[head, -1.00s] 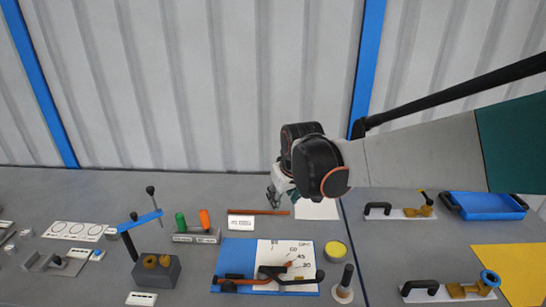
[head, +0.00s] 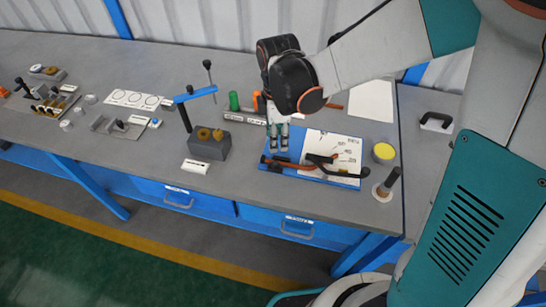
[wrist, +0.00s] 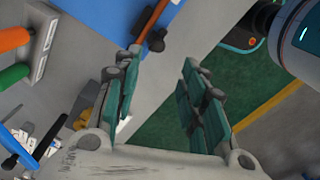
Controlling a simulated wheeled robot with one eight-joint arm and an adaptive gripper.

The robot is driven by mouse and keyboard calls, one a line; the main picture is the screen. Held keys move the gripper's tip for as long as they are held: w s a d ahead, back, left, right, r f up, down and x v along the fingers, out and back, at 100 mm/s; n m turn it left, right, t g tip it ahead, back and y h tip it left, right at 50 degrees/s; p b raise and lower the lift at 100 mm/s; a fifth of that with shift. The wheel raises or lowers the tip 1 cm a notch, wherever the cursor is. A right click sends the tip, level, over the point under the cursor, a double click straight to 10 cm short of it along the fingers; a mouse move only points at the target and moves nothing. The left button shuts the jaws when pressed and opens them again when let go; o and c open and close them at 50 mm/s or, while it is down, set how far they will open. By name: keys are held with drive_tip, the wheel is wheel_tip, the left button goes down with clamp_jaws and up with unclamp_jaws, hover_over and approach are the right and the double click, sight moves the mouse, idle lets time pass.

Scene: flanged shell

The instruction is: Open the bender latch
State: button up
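The bender (head: 345,146) is a blue plate with a white angle-marked sheet, lying on the grey bench in the head view. A black handle (head: 322,162) and an orange-brown rod (head: 290,165) lie across it. My gripper (head: 278,149) points down over the plate's left part, near that rod. In the wrist view my gripper (wrist: 160,62) has its two fingers well apart with nothing between them. The rod (wrist: 152,22) and its dark end show beyond the left fingertip. I cannot pick out the latch for certain; contact with the rod is unclear.
Left of my gripper stand a grey block with yellow-brown rollers (head: 208,145) and a blue lever (head: 195,95). Green and orange grips (head: 234,101) are close behind. A yellow round tin (head: 383,152) and an upright dark peg (head: 387,183) stand right of the plate.

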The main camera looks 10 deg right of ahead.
sight(276, 163)
wheel_tip(276, 163, down, 12)
drive_tip(key=b, duration=0.7)
drive_tip(key=shift+w+f+b, duration=0.1)
drive_tip(key=shift+b, duration=0.3)
